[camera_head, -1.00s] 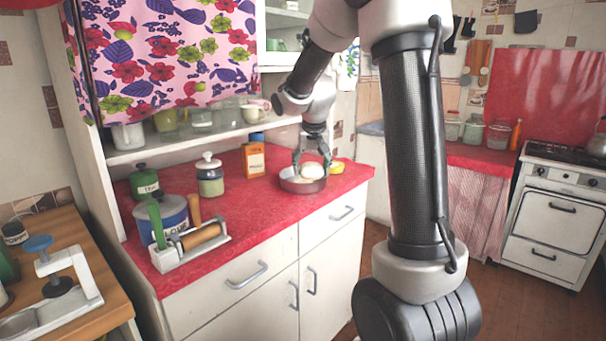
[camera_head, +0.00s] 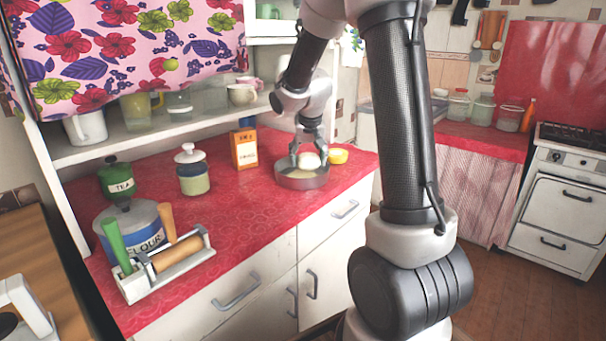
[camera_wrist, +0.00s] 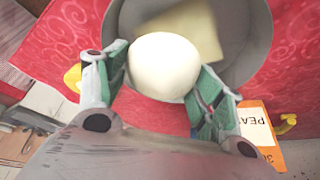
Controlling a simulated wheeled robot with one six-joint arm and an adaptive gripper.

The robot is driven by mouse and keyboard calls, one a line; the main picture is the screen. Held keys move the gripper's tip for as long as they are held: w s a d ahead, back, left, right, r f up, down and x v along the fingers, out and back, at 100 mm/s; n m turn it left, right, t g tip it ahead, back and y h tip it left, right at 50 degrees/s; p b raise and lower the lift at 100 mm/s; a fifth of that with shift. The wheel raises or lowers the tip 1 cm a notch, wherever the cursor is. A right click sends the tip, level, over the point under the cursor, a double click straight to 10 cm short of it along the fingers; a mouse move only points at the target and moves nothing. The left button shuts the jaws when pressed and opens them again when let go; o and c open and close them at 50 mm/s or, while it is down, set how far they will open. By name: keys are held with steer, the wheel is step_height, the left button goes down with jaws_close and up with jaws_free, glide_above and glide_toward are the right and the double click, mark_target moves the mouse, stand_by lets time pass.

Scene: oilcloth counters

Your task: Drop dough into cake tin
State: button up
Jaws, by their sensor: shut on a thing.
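The dough (camera_head: 309,160) is a pale, smooth ball. My gripper (camera_head: 308,157) is shut on it, and in the wrist view the dough (camera_wrist: 164,66) sits between the two fingers (camera_wrist: 162,80). The cake tin (camera_head: 302,182) is a round grey metal tin on the red counter, directly below the dough. In the wrist view the tin (camera_wrist: 262,42) shows behind the dough, with a flat, pale yellow piece (camera_wrist: 190,30) inside. The dough overlaps the tin's near part there. I cannot tell whether the dough touches the tin.
An orange box (camera_head: 244,149) stands left of the tin, and a small yellow bowl (camera_head: 338,155) sits close on its right. Jars, a flour pot (camera_head: 137,228) and a rolling-pin rack (camera_head: 168,268) stand further left. The shelf (camera_head: 180,135) is behind; the counter's front middle is clear.

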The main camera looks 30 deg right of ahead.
steer(key=shift+f, duration=0.3)
steer(key=o, duration=1.2)
steer(key=shift+r, duration=0.15)
steer(key=v, duration=1.1)
steer(key=shift+s+r, duration=0.2)
steer(key=shift+r, duration=0.15)
